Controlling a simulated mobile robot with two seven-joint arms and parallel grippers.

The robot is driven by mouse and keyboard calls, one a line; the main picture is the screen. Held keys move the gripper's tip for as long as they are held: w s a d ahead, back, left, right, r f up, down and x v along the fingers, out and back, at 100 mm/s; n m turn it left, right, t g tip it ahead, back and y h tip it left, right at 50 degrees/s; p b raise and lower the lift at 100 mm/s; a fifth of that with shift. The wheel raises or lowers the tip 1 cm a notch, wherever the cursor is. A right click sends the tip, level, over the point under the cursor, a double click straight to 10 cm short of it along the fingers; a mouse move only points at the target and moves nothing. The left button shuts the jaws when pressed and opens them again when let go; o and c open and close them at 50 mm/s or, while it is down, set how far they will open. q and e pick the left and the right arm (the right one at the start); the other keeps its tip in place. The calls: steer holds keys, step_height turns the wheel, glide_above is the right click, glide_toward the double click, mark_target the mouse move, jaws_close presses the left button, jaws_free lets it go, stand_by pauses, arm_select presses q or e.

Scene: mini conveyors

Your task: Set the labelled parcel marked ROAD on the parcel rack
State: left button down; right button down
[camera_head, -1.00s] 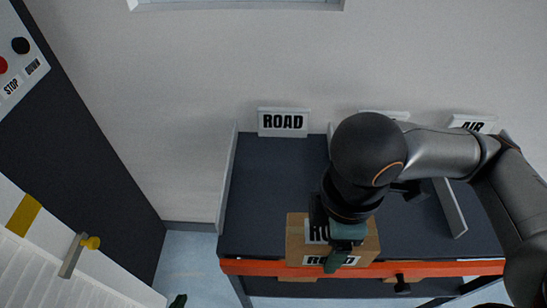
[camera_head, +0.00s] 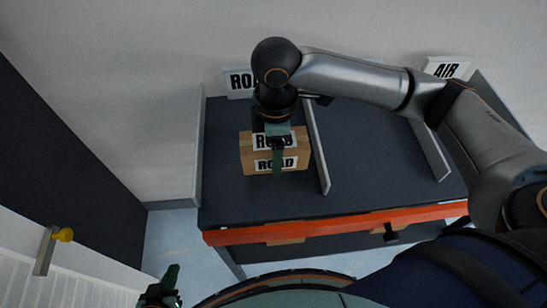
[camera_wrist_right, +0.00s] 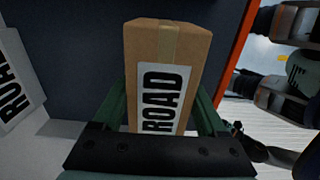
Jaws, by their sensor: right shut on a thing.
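The cardboard parcel marked ROAD (camera_head: 249,157) is in my right gripper (camera_head: 277,148), whose green fingers close on its sides. In the right wrist view the parcel (camera_wrist_right: 170,50) stands between the two fingers (camera_wrist_right: 160,118), its ROAD label facing up the picture's middle. The parcel is over the left lane of the dark parcel rack (camera_head: 245,200), between its dividers, in front of the ROAD sign (camera_head: 238,82). I cannot tell whether it touches the rack. My left gripper (camera_head: 163,284) is low at the bottom left, empty as far as it shows and away from the rack.
A grey divider (camera_head: 317,150) stands just right of the parcel. An orange rail (camera_head: 340,223) runs along the rack's front. An AIR sign (camera_head: 446,68) is at the right. Part of a white machine with a yellow knob (camera_head: 63,235) is at lower left.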

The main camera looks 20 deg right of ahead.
steer(key=shift+w+f, duration=0.15)
steer(key=shift+f, duration=0.05)
steer(key=f, duration=0.3)
steer(key=shift+w+f+b, duration=0.3)
steer(key=shift+f+b, duration=0.05)
steer(key=shift+b, duration=0.05)
jaws_free()
steer(key=shift+f, duration=0.15)
step_height(320, 180, up, 12)
steer(key=shift+r+p, duration=0.2)
steer(key=shift+p, duration=0.9)
